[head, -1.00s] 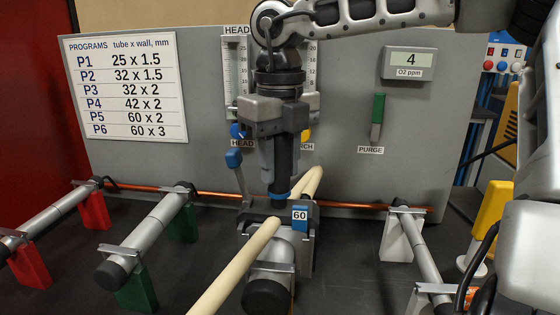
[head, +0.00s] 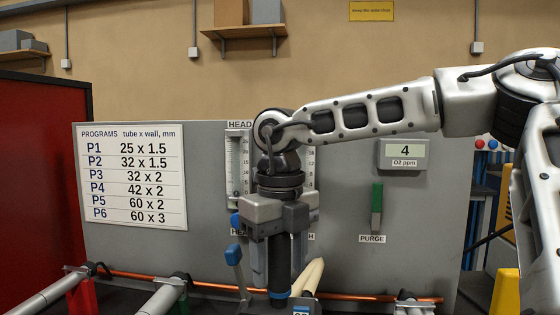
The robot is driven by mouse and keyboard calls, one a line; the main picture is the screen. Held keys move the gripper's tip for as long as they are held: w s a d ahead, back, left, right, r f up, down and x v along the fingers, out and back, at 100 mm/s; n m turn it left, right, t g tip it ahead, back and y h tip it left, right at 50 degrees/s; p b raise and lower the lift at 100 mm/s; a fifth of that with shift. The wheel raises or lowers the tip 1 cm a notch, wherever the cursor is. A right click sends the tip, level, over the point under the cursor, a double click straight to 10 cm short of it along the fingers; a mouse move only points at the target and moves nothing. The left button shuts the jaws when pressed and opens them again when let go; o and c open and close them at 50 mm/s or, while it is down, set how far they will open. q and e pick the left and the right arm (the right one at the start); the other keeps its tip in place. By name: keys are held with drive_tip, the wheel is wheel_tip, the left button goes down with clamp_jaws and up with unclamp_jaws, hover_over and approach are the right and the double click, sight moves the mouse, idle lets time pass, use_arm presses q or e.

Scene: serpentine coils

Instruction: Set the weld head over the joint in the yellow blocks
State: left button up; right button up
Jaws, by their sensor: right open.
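My right gripper (head: 280,255) points down from the end of my right arm, in front of the grey panel. Its jaws are open, on either side of an upright black handle (head: 279,275) with a blue ring. The handle belongs to the weld head, whose blue label (head: 301,309) just shows at the bottom edge; the rest of the head is cut off. One yellow block (head: 506,292) shows at the lower right, beside my right arm. The joint in the yellow blocks is out of view. My left gripper is not in view.
A copper pipe (head: 215,287) runs low along the panel (head: 345,245). Tubes on red and green blocks are partly cut off at lower left. A blue-knobbed lever (head: 233,255) stands left of the gripper; a cream rod (head: 310,277) passes beside the handle.

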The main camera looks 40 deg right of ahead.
wheel_tip(320, 180, up, 16)
drive_tip(key=p, duration=0.1)
drive_tip(key=shift+r, duration=0.15)
